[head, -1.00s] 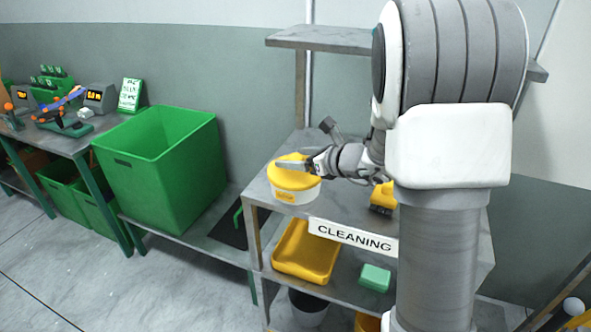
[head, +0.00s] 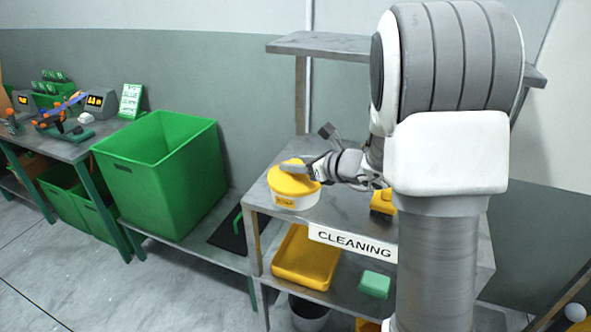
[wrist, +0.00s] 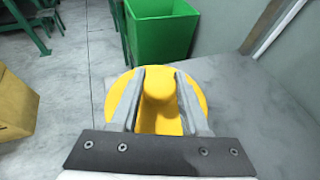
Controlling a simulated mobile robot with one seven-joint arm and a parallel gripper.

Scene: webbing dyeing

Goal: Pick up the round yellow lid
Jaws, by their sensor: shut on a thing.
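The round yellow lid (head: 287,184) sits on a white tub (head: 296,202) on the upper surface of the shelf unit, near its left front corner. My gripper (head: 297,168) reaches in from the right over the lid. In the wrist view, the lid (wrist: 198,100) lies under my gripper (wrist: 158,80), whose two fingers are shut on the lid's raised yellow handle (wrist: 158,92). The tub is hidden beneath the lid in the wrist view. In the head view no gap shows between lid and tub.
The shelf unit carries a CLEANING sign (head: 352,242). A yellow tool (head: 382,203) lies right of the tub. A yellow tray (head: 306,258) and a green block (head: 375,284) are on the lower shelf. A large green bin (head: 160,175) stands to the left.

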